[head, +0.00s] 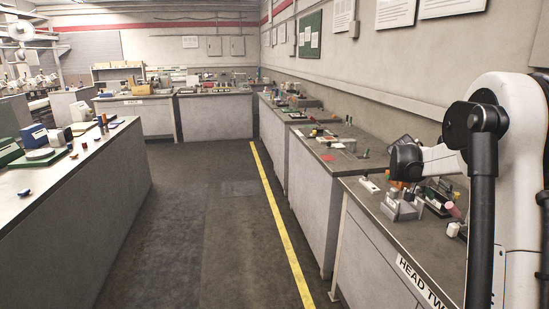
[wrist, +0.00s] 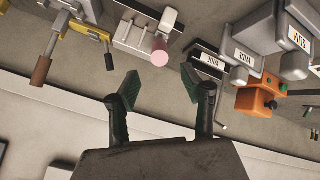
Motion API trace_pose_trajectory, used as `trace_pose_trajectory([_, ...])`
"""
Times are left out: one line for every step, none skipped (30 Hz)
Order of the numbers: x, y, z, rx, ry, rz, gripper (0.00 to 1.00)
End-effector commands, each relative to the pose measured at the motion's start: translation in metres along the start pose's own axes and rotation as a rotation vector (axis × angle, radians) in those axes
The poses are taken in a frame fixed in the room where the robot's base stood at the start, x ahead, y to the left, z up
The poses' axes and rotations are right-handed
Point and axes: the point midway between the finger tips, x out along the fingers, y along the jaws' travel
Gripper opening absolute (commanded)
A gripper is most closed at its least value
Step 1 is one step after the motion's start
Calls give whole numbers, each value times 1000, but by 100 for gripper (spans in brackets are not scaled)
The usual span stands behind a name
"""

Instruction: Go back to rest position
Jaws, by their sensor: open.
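My gripper (wrist: 159,90) is open and empty in the wrist view, its two dark fingers with green pads spread apart. Nothing is between the fingertips. It hangs over the near edge of a grey bench (wrist: 140,90), apart from the fixtures beyond it. In the head view my arm comes in at the right over the bench labelled "HEAD TW..." (head: 425,283); the fingers cannot be made out there.
The aisle floor (head: 205,230) is clear beside a yellow line (head: 281,215).

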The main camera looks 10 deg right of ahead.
Motion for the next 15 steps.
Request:
trace_pose_trajectory([-5, 0, 2, -5, 0, -7, 42])
trace_pose_trajectory([-9, 0, 3, -10, 0, -13, 42])
trace_pose_trajectory([-17, 0, 6, -19, 0, -24, 42])
trace_pose_trajectory([-24, -1, 8, -26, 0, -36, 42])
trace_pose_trajectory([-32, -2, 12, -35, 0, -50, 42])
trace_pose_trajectory([-44, -2, 16, -51, 1, -71, 42])
trace_pose_trajectory([-54, -2, 21, -62, 0, -88, 42])
trace_pose_trajectory([-64, -2, 25, -74, 1, -106, 42])
trace_pose_trajectory([-78, -3, 32, -93, 1, -131, 42])
trace_pose_trajectory([-89, -3, 38, -105, 1, -148, 42])
trace_pose_trajectory([-98, -2, 43, -118, 2, -167, 42])
trace_pose_trajectory([-111, -2, 51, -135, 3, -192, 42])
trace_pose_trajectory([-121, -2, 57, -148, 4, -210, 42])
trace_pose_trajectory([-130, -2, 64, -161, 5, -228, 42])
trace_pose_trajectory([-143, -1, 72, -177, 6, -252, 42])
